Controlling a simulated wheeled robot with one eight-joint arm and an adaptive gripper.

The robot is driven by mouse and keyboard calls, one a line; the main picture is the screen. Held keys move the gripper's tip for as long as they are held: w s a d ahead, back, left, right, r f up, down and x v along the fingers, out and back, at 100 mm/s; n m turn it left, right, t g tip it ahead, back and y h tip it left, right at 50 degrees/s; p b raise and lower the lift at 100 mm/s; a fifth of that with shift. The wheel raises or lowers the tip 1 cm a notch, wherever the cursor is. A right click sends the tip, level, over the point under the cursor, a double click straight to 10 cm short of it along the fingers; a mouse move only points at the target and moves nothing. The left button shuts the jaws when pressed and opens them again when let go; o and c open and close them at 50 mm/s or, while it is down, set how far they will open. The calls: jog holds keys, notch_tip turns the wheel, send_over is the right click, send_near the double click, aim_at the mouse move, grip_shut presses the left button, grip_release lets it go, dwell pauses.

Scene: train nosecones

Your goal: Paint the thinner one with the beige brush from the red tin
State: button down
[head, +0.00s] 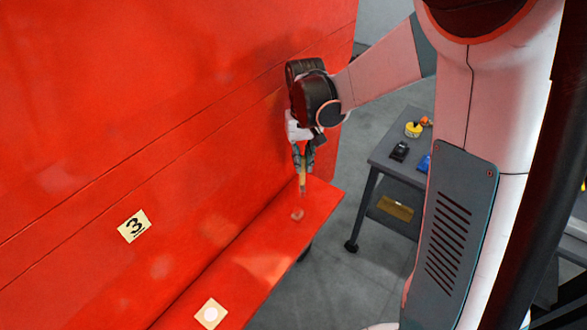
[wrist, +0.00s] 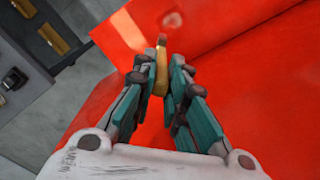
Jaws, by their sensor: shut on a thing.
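My gripper (head: 303,163) is shut on a brush (head: 302,183) with a beige-yellow handle. The brush points down above a red ledge (head: 262,245) that juts from a large red panelled body (head: 150,90). In the wrist view the brush (wrist: 161,62) stands between the teal fingers of my gripper (wrist: 161,82), its dark tip towards the ledge. A small pale round patch (head: 297,214) lies on the ledge just below the brush; it also shows in the wrist view (wrist: 172,20). I cannot tell whether the tip touches the ledge. No red tin is visible.
A label with a 3 (head: 134,226) is on the red body. A pale square with a white disc (head: 211,313) is on the near ledge. A grey cart (head: 382,150) to the right carries a yellow round item (head: 413,130), a black item (head: 399,151) and a blue one (head: 424,163).

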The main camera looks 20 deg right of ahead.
jog(key=shift+r+p, duration=0.45)
jog(key=shift+r, duration=0.7)
jog(key=shift+a+f, duration=0.1)
